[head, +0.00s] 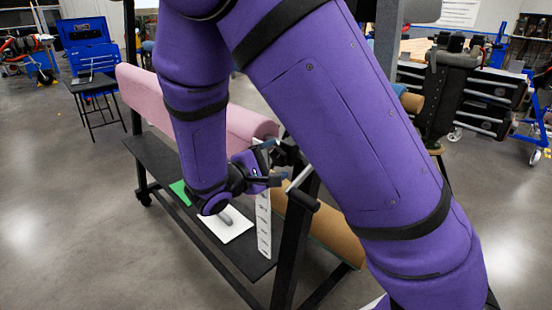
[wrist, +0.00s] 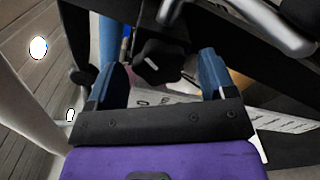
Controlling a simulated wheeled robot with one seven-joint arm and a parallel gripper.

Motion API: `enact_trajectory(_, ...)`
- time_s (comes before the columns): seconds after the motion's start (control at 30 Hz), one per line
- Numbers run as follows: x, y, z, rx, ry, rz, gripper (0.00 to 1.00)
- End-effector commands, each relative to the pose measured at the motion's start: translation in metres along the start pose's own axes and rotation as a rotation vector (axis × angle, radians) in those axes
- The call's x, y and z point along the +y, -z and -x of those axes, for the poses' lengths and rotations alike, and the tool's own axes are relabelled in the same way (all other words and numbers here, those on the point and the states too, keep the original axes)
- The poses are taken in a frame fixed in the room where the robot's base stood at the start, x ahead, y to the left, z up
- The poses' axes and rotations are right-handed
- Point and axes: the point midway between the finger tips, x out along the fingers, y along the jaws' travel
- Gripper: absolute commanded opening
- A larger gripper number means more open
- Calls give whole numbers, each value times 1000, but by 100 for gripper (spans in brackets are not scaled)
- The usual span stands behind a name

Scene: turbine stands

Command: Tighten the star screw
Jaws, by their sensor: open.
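The star screw (wrist: 160,62) is a black star-shaped knob near the top middle of the wrist view. My gripper (wrist: 162,66) is open, with one blue finger on each side of the knob. Gaps show between the knob and both fingers; depth is hard to judge. In the head view my gripper (head: 272,174) is beside the dark stand post, near metal bars and clamps. The knob cannot be made out clearly there.
The stand holds a pink roll (head: 195,108) and a tan roll (head: 325,232). A white marked strip (head: 263,220) hangs below my gripper. A black shelf (head: 158,160) carries a white sheet (head: 232,235) with a grey object. Metal bars (wrist: 275,28) lie close to the right finger.

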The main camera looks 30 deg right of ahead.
Motion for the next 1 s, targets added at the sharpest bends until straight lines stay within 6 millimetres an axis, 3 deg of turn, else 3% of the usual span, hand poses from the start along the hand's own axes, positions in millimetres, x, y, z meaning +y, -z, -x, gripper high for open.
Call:
enact_trajectory(0.67,0,0,-8,1,0,0,77)
enact_trajectory(0.9,0,0,-8,1,0,0,24)
enact_trajectory(1.0,0,0,-8,1,0,-15,22)
